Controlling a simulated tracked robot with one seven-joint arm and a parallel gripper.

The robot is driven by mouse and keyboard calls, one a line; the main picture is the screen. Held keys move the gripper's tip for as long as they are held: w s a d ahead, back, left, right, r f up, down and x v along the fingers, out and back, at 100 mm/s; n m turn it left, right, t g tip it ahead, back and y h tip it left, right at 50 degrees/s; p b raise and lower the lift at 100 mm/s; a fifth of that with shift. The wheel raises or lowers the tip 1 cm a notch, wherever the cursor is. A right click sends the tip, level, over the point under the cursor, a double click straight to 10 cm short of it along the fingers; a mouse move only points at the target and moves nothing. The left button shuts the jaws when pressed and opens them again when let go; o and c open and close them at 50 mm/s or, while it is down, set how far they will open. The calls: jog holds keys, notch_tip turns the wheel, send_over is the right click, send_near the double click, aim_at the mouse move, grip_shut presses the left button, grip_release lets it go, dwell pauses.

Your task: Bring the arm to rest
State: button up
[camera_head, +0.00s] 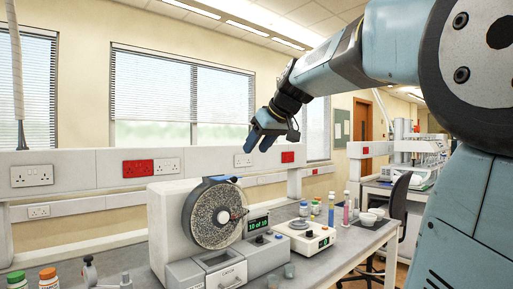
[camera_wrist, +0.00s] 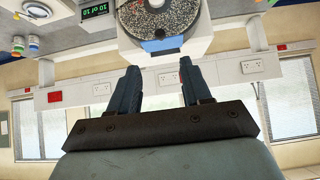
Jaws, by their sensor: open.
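My arm reaches in from the right of the head view, raised above the bench. My gripper (camera_head: 262,133) hangs in the air above and to the right of the tablet machine (camera_head: 165,221), apart from it. In the wrist view my gripper (camera_wrist: 160,88) shows two dark fingers spread apart with nothing between them. It is open and empty. Beyond the fingertips, the machine's round drum (camera_wrist: 166,18) shows upside down at the top of the wrist view.
The machine's display (camera_head: 258,223) reads "10 of 10". A small scale (camera_head: 305,238), coloured tubes and bowls stand to its right. Capped bottles (camera_head: 47,277) and a small clamp-like device (camera_head: 91,272) are at the front left. White socket rails (camera_head: 72,170) run behind the bench.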

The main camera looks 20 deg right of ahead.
jog(key=s+a+f+m+g+h, duration=0.1)
jog(key=s+a+f, duration=0.1)
jog(key=s+f, duration=0.9)
jog(key=s+a+f+m+g+h, duration=0.1)
jog(key=s+a+f+m+g, duration=0.1)
jog(key=s+f, duration=1)
jog(key=shift+a+f+m+h, duration=0.3)
jog(key=shift+a+f+h, duration=0.15)
jog(key=shift+f, duration=0.5)
jog(key=shift+c, duration=0.5)
jog(key=shift+a, duration=0.1)
